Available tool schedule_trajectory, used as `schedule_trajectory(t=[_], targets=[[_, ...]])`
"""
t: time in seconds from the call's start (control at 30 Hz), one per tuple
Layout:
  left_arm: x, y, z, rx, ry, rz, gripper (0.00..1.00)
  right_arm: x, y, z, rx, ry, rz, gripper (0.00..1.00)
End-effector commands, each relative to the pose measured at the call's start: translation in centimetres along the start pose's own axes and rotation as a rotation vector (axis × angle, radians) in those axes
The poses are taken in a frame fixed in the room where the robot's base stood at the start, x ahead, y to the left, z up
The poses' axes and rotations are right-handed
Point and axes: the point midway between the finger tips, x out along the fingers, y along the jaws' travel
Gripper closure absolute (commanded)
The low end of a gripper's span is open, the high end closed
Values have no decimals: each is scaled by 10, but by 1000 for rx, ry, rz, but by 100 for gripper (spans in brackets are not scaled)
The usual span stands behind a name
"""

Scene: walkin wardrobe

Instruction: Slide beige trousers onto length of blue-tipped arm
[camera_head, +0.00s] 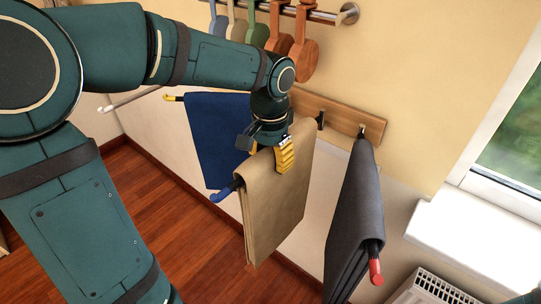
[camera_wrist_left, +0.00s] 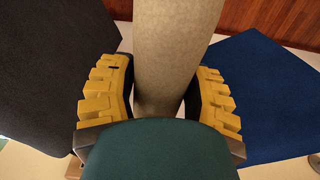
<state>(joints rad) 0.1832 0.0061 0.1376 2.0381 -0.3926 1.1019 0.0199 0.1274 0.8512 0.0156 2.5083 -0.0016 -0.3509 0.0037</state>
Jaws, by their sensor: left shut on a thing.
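The beige trousers (camera_head: 270,205) hang folded in the middle of the head view. The blue tip (camera_head: 224,193) of a rack arm sticks out at their near left edge, at the fold. The rest of that arm is hidden by the cloth. My left gripper (camera_head: 285,155) is at the top of the trousers, its yellow fingers shut on the cloth. In the left wrist view the beige trousers (camera_wrist_left: 175,50) run between the two yellow fingers. My right gripper is not in view.
Navy trousers (camera_head: 215,135) hang on a yellow-tipped arm (camera_head: 173,98) to the left. Dark grey trousers (camera_head: 355,215) hang on a red-tipped arm (camera_head: 375,270) to the right. A wooden wall board (camera_head: 345,118) carries the arms. Wooden hangers (camera_head: 304,55) hang above.

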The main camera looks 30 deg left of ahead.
Motion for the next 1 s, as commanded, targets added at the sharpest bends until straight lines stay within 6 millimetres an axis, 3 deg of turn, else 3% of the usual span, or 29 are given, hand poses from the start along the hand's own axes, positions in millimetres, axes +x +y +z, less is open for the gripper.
schedule_trajectory(t=[0.07,0.1,0.17,0.2,0.57,0.77,1.0], targets=[[-1,0,0,0,2,0,91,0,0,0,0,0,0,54],[-1,0,0,0,2,0,38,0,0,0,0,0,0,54],[-1,0,0,0,2,0,17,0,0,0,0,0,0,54],[-1,0,0,0,2,0,12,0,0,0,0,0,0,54],[-4,0,0,0,-1,0,12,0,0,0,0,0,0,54],[-32,0,-1,-1,5,-2,12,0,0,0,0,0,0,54],[-82,0,-1,1,5,-1,12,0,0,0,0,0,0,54]])
